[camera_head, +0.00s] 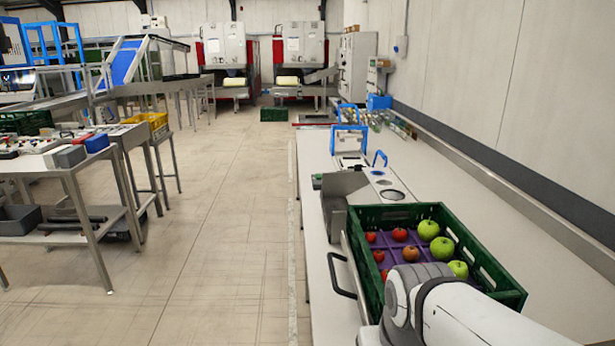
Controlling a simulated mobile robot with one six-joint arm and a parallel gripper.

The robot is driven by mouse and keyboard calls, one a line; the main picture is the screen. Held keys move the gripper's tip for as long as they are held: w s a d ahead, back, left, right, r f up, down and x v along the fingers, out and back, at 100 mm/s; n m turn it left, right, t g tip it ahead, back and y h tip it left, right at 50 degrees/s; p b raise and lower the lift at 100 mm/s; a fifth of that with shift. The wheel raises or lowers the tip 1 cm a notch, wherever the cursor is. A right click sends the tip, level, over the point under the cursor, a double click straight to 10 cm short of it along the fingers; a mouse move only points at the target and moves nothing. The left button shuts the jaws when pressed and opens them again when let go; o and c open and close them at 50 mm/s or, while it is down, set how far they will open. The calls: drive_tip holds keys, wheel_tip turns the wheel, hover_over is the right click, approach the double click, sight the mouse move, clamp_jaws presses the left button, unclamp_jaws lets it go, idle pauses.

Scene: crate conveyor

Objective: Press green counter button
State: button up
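A small dark box with a green top (317,181) sits at the left edge of the long counter (540,305). It may be the green counter button, but it is too small to tell. It is just beyond a grey metal plate (345,188). My white and grey arm fills the lower right corner, in front of the green crate. My gripper is not in view, so whether it is open or shut is hidden.
A green crate (490,268) holding red and green apples stands on the counter, with a black handle (340,275) at its left. Blue-handled devices (350,140) stand farther along. A metal table (60,172) is at left. The floor aisle (220,230) is clear.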

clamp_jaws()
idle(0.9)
